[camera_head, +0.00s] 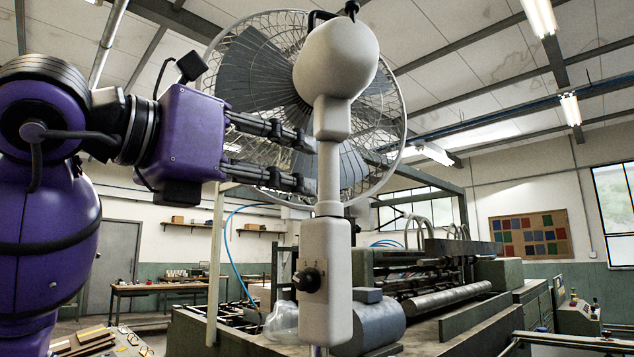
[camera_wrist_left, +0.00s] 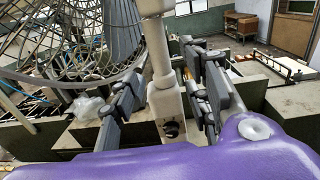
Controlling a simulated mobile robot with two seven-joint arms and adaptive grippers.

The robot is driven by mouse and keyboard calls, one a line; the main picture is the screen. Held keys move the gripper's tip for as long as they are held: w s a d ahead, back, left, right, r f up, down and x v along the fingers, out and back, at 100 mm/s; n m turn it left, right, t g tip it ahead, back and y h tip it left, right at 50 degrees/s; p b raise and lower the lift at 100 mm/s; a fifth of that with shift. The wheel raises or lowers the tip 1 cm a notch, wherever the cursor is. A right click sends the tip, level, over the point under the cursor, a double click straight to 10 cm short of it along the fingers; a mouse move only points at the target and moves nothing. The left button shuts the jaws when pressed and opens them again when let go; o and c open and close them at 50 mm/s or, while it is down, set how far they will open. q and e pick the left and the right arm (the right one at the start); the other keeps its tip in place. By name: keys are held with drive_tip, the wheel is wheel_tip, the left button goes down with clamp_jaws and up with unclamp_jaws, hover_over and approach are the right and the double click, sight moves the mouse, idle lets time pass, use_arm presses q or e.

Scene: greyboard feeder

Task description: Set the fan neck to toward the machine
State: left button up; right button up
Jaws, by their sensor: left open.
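The fan is upright in the middle of the head view, with a pale rounded motor housing (camera_head: 335,60) at the top. Its round wire cage (camera_head: 390,100) is behind the housing, on the side facing the machine (camera_head: 480,285). A pale neck (camera_head: 330,165) runs down to a control box (camera_head: 326,250) with a dark knob (camera_head: 308,280). My left gripper (camera_head: 306,162) is open at the neck's left side, below the housing. In the left wrist view, the neck (camera_wrist_left: 157,45) shows between the two spread fingers. Contact cannot be told. My right gripper is out of view.
The machine, with rollers and hoses, stands behind and right of the fan. A grey motor (camera_head: 375,318) sits close beside the control box. A clear plastic bag (camera_head: 283,322) lies at its left. A workbench (camera_head: 165,290) stands along the far left.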

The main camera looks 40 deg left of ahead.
sight(322, 181)
use_arm(q)
drive_tip(key=w+p, duration=0.1)
drive_tip(key=w, duration=0.5)
drive_tip(key=shift+w, duration=0.25)
drive_tip(key=shift+w+d, duration=0.1)
drive_tip(key=shift+w, duration=0.4)
drive_tip(key=shift+f, duration=0.1)
drive_tip(key=shift+c, duration=0.3)
